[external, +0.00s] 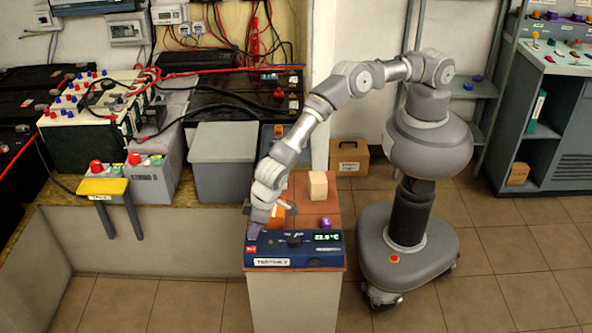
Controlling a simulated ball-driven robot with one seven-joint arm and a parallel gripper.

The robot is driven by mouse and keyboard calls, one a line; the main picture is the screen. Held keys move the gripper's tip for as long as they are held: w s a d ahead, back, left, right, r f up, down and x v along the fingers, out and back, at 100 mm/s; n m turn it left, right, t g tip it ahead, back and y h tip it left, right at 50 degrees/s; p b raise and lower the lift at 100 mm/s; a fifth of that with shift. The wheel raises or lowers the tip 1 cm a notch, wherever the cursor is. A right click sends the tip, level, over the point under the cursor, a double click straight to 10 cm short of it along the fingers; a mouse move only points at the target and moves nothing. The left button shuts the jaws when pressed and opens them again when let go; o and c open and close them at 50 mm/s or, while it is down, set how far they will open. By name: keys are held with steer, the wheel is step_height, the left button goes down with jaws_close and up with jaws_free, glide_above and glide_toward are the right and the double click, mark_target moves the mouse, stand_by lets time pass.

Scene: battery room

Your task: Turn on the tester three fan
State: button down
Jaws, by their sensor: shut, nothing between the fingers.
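The tester (295,259) is a flat dark blue box with a white label that seems to read "TESTER 3". It lies at the front of a reddish-brown stand top. Its display (327,237) glows green and seems to read about 23.9 °C. A dark knob or switch (294,240) sits in the middle of its face, and a small red mark is at its left. My gripper (254,230) is shut and empty, pointing down at the tester's left back corner. I cannot tell whether it touches the tester. The fan itself is not clearly visible.
A pale wooden block (318,185) and a small purple object (326,222) are on the stand behind the tester. An orange object (278,215) lies close to my gripper. A grey box (224,162), batteries and cables fill the bench at left. The floor in front is clear.

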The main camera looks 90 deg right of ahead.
steer(key=shift+s+d+f, duration=0.1)
steer(key=shift+d, duration=0.1)
steer(key=shift+d+p, duration=0.55)
steer(key=shift+d, duration=0.15)
steer(key=shift+r, duration=0.35)
steer(key=w+p+v, duration=0.1)
steer(key=p+v, duration=0.3)
steer(key=v, duration=0.9)
steer(key=shift+r+p, duration=0.35)
steer(key=shift+p, duration=0.05)
